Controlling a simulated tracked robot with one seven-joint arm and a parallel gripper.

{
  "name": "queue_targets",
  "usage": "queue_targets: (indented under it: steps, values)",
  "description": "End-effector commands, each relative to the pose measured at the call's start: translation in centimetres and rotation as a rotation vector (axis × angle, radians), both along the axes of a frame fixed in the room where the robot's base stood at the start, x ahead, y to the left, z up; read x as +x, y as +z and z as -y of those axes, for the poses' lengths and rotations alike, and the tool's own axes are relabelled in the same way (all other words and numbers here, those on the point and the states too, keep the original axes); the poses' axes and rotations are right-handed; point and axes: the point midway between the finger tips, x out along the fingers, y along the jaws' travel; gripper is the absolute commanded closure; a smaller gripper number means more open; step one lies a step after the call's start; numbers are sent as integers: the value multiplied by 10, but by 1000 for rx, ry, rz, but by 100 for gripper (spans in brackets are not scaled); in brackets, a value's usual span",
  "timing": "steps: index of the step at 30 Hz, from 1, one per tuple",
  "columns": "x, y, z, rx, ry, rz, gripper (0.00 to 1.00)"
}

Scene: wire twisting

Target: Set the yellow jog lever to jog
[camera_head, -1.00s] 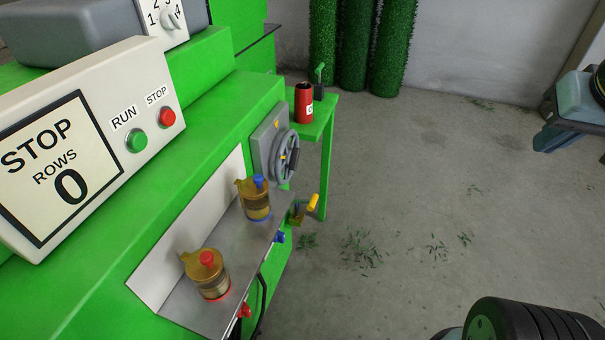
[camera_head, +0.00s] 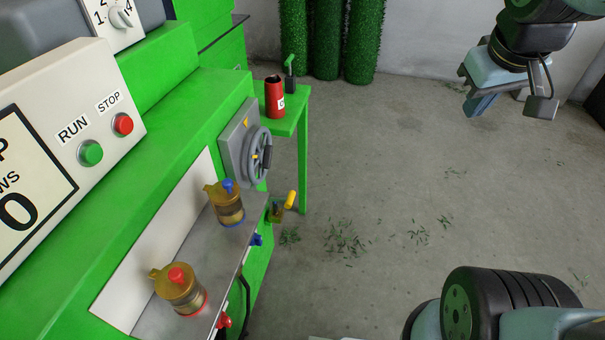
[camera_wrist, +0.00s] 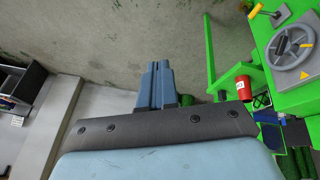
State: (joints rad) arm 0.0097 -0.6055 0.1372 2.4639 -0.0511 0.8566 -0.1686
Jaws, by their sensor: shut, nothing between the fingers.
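The yellow jog lever (camera_head: 290,199) sticks out from the green machine's side, low beside the handwheel (camera_head: 259,157), tilted up and to the right. In the wrist view the yellow lever (camera_wrist: 255,10) shows at the top right, above the handwheel (camera_wrist: 291,47). My gripper (camera_head: 480,106) hangs in the air at the upper right of the head view, well apart from the lever. In the wrist view the fingers of my gripper (camera_wrist: 155,68) lie together, empty. Any markings at the lever are too small to read.
A red can (camera_head: 275,98) stands on a small green side table (camera_head: 292,122) behind the handwheel. Two amber pots, one blue-topped (camera_head: 228,207) and one red-topped (camera_head: 180,292), stand on the machine's metal shelf. Open concrete floor with green clippings (camera_head: 345,240) lies to the right.

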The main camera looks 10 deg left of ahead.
Motion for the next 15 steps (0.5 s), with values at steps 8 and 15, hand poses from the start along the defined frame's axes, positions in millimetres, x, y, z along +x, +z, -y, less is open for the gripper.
queue_targets:
  steps: [8, 15]
  values:
    - [59, -37, -34, -249, 440, -124, 100]
    - [102, -79, -71, -405, 851, -216, 100]
